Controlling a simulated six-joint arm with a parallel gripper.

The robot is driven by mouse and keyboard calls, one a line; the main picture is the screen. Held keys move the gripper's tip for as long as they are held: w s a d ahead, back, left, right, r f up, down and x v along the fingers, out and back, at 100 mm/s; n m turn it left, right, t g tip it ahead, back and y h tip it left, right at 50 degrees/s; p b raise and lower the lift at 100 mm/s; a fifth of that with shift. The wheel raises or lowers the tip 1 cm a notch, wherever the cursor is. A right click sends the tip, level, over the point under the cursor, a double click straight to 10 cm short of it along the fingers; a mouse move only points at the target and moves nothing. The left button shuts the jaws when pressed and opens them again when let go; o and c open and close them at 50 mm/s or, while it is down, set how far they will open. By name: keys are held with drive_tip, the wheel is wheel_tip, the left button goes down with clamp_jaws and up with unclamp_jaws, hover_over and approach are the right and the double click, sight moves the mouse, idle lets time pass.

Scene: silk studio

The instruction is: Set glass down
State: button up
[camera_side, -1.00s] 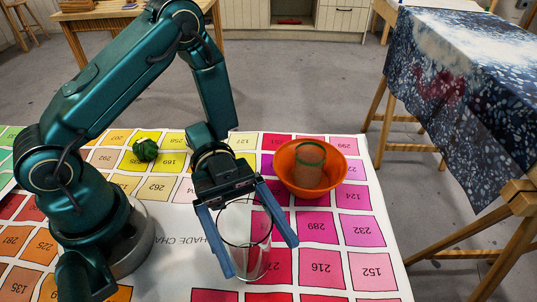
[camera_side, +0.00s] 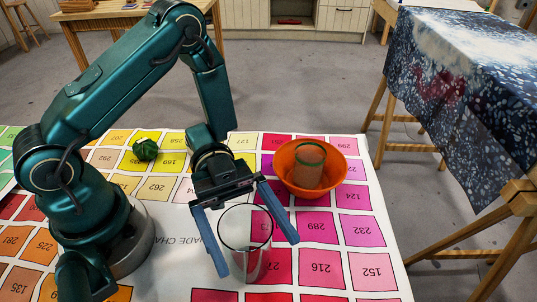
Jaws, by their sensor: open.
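A clear glass (camera_side: 246,245) stands upright on the colour chart cloth in front of my arm. My gripper (camera_side: 246,256) is open, with one blue finger on each side of the glass. Gaps show between the fingers and the glass walls in this view. The glass looks empty, and the printed squares show through it.
An orange bowl (camera_side: 333,183) holding a tan cup with a green rim (camera_side: 309,167) stands behind and to the right. A dark green ball-like object (camera_side: 145,149) lies at the back left. The cloth (camera_side: 385,231) is clear to the right of the glass.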

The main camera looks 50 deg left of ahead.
drive_tip(key=v, duration=1.1)
drive_tip(key=w+d+n+t+y, duration=0.1)
drive_tip(key=w+n+t+y, duration=0.3)
drive_tip(key=w+t, duration=0.75)
drive_tip(key=w+a+r+n+t+y, duration=0.6)
drive_tip(key=w+a+r+y, duration=0.25)
drive_tip(key=y, duration=0.25)
drive_tip(key=s+a+r+n+g+y, duration=0.2)
drive_tip(key=s+a+n+y, duration=0.25)
drive_tip(key=s+n, duration=0.3)
drive_tip(key=s+d+f+n+g+h, duration=0.1)
drive_tip(key=s+d+f+g, duration=0.1)
drive_tip(key=s, duration=0.5)
drive_tip(key=s+d+f+n+g+h, duration=0.1)
drive_tip(key=s+d+n+g, duration=0.1)
drive_tip(key=s, duration=0.5)
drive_tip(key=shift+s+d+f+g, duration=0.35)
drive_tip(key=shift+d+g, duration=0.3)
drive_tip(key=shift+d, duration=0.5)
